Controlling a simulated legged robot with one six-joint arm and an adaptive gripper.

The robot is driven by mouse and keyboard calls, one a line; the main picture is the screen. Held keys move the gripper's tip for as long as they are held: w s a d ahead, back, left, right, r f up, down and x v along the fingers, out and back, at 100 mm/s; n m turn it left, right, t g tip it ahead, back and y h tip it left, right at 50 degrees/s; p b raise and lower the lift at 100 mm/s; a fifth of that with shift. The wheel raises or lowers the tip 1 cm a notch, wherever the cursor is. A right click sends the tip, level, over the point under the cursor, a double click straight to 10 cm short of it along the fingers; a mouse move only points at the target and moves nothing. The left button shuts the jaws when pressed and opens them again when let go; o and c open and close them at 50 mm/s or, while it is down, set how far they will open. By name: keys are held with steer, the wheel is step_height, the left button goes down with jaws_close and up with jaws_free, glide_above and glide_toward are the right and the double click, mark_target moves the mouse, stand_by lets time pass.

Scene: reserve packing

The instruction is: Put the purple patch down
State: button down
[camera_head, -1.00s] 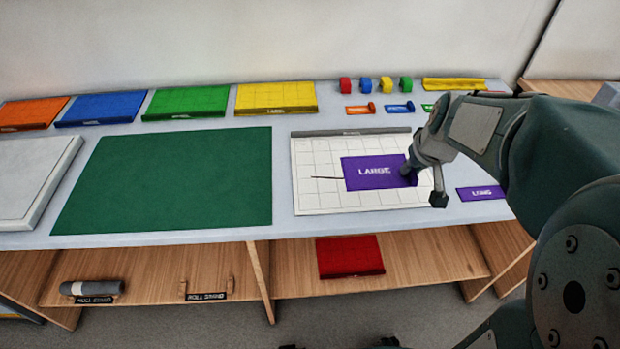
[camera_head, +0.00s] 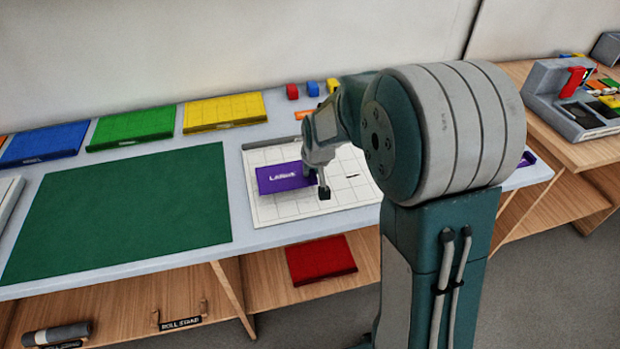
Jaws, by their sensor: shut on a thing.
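The purple patch (camera_head: 282,179) with white lettering is over the left part of the white gridded board (camera_head: 345,192). My gripper (camera_head: 316,183) is shut on the patch's right edge; one dark fingertip shows, and the other is mostly hidden. The patch looks roughly level. I cannot tell whether it touches the board or hangs slightly above it. A short dark line shows on the board right of the gripper. My arm hides the board's right side.
A green mat (camera_head: 120,210) lies left of the board. Blue, green and yellow trays (camera_head: 224,111) line the back. A red tray (camera_head: 320,260) sits on the shelf below. A second bench (camera_head: 575,145) with a grey organiser stands at right.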

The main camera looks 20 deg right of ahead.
mark_target(308, 178)
step_height(308, 178, down, 3)
steer(key=shift+w+a+f, duration=0.1)
steer(key=shift+f, duration=0.1)
steer(key=shift+a, duration=0.4)
steer(key=c, duration=0.6)
jaws_free()
steer(key=shift+d, duration=0.2)
steer(key=shift+c, duration=0.2)
steer(key=shift+d, duration=0.15)
steer(key=shift+r, duration=0.35)
steer(key=v, duration=1.2)
steer(key=s+r, duration=0.3)
steer(key=s, duration=0.8)
steer(key=s+r+t, duration=0.1)
steer(key=s+r, duration=0.3)
steer(key=s, duration=0.8)
steer(key=shift+r, duration=0.3)
